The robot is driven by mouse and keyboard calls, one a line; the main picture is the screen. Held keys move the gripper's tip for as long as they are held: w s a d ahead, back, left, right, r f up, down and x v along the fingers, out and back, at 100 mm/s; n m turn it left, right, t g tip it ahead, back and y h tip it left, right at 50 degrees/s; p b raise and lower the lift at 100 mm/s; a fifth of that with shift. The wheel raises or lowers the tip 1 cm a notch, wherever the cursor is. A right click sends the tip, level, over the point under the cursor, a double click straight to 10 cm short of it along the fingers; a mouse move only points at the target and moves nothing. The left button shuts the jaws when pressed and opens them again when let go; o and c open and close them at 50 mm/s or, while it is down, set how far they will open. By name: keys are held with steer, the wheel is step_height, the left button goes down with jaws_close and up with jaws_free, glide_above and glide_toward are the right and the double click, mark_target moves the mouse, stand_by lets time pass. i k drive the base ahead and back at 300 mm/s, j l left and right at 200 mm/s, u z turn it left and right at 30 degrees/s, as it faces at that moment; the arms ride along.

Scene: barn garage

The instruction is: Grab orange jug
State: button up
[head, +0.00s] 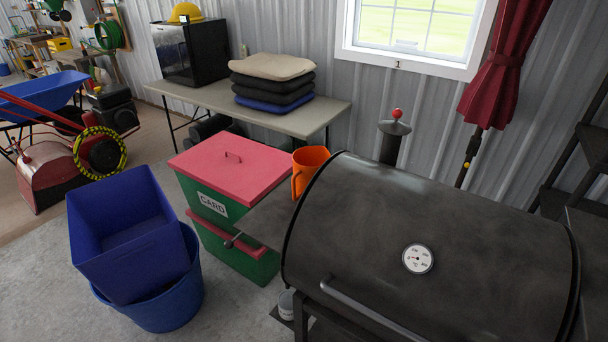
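The orange jug (309,168) stands upright behind the left end of the black barrel grill, close to the red-lidded bin. Its handle is on its left side, and its lower right part is hidden by the grill lid. It seems to rest on the grill's dark side shelf (262,219), though its base is hard to make out. My gripper is not in view.
The black grill (430,240) with a front handle fills the right foreground. A green bin with a red lid (231,160) stands left of the jug. Blue tubs (130,240) sit on the floor at left. A table (215,98) with cushions stands behind.

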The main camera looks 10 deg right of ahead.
mark_target(307, 161)
steer(key=i+j+u, duration=0.15)
steer(key=i+j, duration=1.7)
